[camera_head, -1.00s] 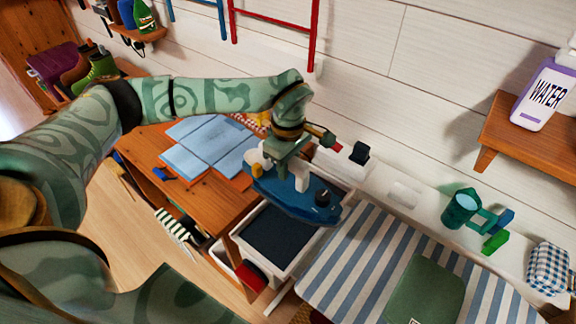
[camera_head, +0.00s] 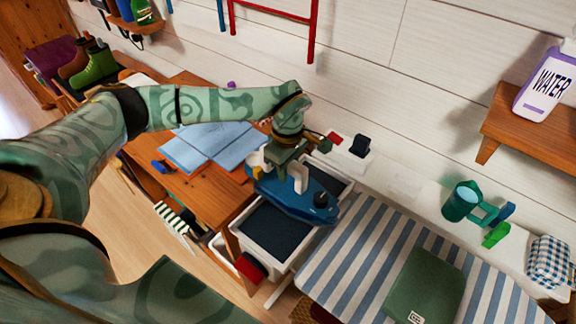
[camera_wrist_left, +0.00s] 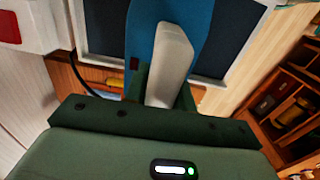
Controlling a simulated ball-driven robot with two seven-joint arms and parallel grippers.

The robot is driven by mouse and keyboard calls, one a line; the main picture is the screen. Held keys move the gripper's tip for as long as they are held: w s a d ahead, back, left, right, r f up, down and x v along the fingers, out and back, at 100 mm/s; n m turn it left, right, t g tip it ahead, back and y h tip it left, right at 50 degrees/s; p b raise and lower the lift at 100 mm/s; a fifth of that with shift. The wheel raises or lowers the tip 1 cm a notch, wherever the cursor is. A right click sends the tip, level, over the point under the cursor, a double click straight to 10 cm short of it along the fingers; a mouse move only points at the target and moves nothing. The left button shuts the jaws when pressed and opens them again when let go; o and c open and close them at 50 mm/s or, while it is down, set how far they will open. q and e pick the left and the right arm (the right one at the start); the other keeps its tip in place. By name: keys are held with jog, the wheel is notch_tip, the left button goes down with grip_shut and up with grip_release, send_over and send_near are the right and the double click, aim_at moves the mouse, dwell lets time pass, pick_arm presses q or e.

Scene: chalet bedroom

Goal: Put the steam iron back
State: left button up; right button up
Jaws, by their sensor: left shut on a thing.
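The steam iron (camera_head: 285,202) has a blue body with a white handle. My left gripper (camera_head: 296,168) is shut on the handle and holds the iron over a white-rimmed tray with dark pads (camera_head: 300,252). In the left wrist view the pale handle (camera_wrist_left: 170,62) and blue body (camera_wrist_left: 140,28) sit between the fingers, with the dark pads behind. I cannot tell the gap between iron and tray. My right gripper is not in view.
A striped ironing board (camera_head: 345,262) with a folded green cloth (camera_head: 424,287) lies right of the tray. A wooden desk (camera_head: 205,195) with a blue folded cloth (camera_head: 210,145) is at left. A teal cup-like item (camera_head: 461,202) stands on the white ledge.

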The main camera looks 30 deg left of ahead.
pick_arm(q)
jog(key=o, duration=1)
jog(key=shift+s, duration=0.1)
notch_tip(320, 180, up, 13)
jog(key=shift+r+p, duration=0.1)
jog(key=shift+p, duration=0.75)
